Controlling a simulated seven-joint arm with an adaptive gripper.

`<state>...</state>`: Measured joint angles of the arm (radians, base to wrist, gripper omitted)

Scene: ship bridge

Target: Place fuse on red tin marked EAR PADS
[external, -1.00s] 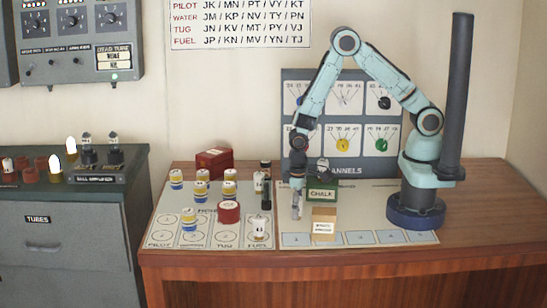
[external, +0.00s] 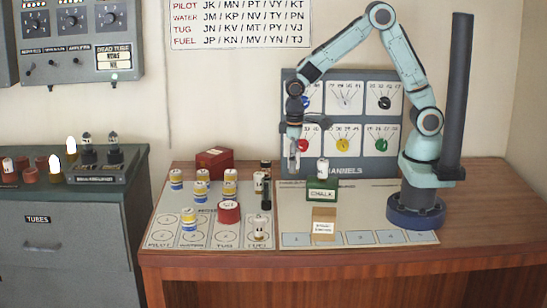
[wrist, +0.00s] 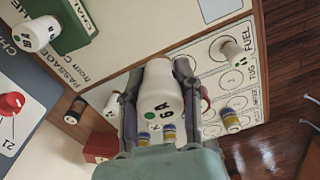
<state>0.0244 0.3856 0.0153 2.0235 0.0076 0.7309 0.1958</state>
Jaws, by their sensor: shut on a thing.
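My gripper (external: 293,168) is shut on the fuse, a white cylinder marked 6A with a green dot (wrist: 160,95). The fuse is held clear above the desk, left of the green CHALK box. A round red tin with a pale label (external: 229,212) stands on the left chart, below and left of my gripper; its lettering is too small to read. In the wrist view it is mostly hidden behind a finger. A red box-shaped tin (external: 214,162) stands further back and also shows in the wrist view (wrist: 98,147); its label is unreadable too.
A white cylinder (external: 322,169) stands on the green CHALK box (external: 321,190). Several banded yellow-blue cylinders (external: 190,220), a dark tube (external: 266,198) and a white cylinder (external: 259,229) crowd the left chart. A tan box (external: 324,226) stands at front. The desk's right side (external: 480,215) is clear.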

